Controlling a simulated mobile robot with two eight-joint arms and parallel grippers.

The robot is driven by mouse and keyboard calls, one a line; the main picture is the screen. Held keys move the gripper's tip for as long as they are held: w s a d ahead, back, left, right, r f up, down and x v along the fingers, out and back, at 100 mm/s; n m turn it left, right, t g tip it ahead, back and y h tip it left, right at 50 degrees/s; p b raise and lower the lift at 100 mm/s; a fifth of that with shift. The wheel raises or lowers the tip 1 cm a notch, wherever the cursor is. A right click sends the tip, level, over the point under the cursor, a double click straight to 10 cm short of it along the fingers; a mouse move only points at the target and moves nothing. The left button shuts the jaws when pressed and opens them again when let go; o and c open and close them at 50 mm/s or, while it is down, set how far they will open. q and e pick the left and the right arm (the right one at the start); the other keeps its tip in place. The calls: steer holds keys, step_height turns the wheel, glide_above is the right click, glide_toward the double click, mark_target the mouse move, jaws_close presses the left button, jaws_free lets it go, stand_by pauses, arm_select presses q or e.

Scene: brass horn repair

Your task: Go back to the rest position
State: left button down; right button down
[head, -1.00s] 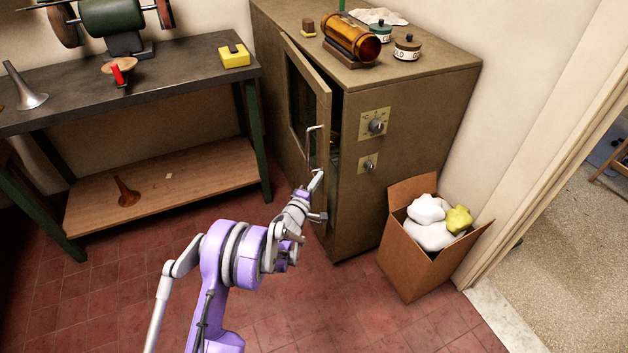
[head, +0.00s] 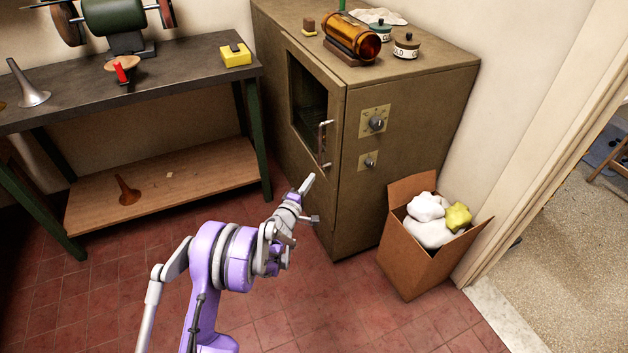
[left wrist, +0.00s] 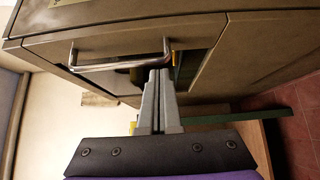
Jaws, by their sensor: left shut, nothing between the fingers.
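My left gripper (head: 308,183) is shut and empty, in front of the brown cabinet (head: 415,200) and just below its door handle. In the left wrist view my left gripper (left wrist: 158,85) shows its two grey fingers together, their tips close to the handle bar. The cabinet door (head: 290,120) has a dark window and looks closed or nearly closed. Its metal handle (head: 322,142) shows clear of my fingers in the head view. The handle (left wrist: 120,55) also shows in the left wrist view. My right gripper is not in view.
A cardboard box (head: 420,265) with white and yellow cloths stands right of the cabinet. A workbench (head: 150,85) with a lower shelf (head: 190,175) stands at left. An amber cylinder (head: 350,38) and jars sit on the cabinet. Red tile floor is free in front.

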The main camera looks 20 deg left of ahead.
arm_select(q)
steer(key=s+d, duration=0.3)
steer(key=d, duration=0.5)
steer(key=shift+d+p, duration=0.25)
steer(key=shift+p, duration=0.15)
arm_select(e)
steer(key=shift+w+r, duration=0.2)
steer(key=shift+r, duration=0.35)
